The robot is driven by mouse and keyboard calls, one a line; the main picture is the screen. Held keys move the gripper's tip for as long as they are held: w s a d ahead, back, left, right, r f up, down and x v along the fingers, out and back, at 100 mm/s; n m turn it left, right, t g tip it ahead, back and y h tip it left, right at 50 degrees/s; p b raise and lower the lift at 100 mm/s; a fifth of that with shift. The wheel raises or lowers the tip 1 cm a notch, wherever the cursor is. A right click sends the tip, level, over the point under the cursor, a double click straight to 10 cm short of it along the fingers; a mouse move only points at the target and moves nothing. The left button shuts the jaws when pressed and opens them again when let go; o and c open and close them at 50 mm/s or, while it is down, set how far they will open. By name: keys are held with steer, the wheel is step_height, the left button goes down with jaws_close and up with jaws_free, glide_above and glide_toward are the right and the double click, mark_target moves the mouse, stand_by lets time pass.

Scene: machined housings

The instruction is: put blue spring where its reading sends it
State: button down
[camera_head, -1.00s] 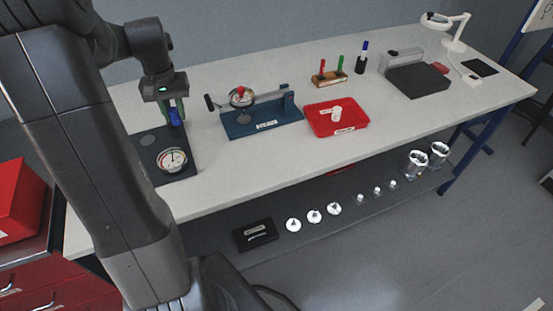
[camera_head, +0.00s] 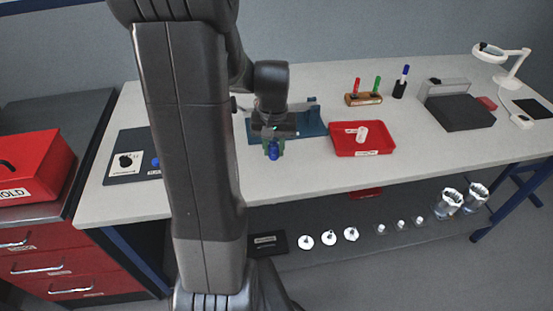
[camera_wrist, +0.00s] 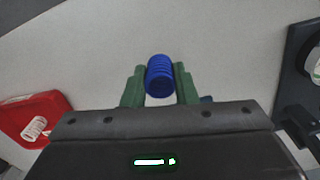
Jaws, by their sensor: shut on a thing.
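The blue spring (camera_head: 273,152) is between the green fingers of my gripper (camera_head: 272,146), over the pale bench top in front of the blue lever fixture (camera_head: 313,122). In the wrist view the blue spring (camera_wrist: 160,76) shows its coils, with a finger of my gripper (camera_wrist: 160,84) against each side. A black plate with a dial (camera_head: 125,163) lies at the left of the bench, partly behind my arm. The red tray (camera_head: 345,150), with a white spring-like piece (camera_head: 361,134) in it, is right of my gripper. The fixture's dial is hidden by my arm.
A red box marked HOLD (camera_head: 35,168) sits on the cabinet at left. A wooden holder (camera_head: 364,99) with markers, a dark box-like device (camera_head: 460,112) and a white lamp (camera_head: 508,65) stand further right. Round white pieces (camera_head: 329,238) lie on the lower shelf.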

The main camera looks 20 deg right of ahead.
mark_target(274, 158)
steer(key=shift+f, duration=2.1)
steer(key=shift+f, duration=0.25)
steer(key=c, duration=1.2)
jaws_free()
steer(key=shift+r, duration=0.1)
steer(key=shift+o, duration=0.2)
step_height(274, 158, up, 12)
steer(key=shift+r, duration=0.15)
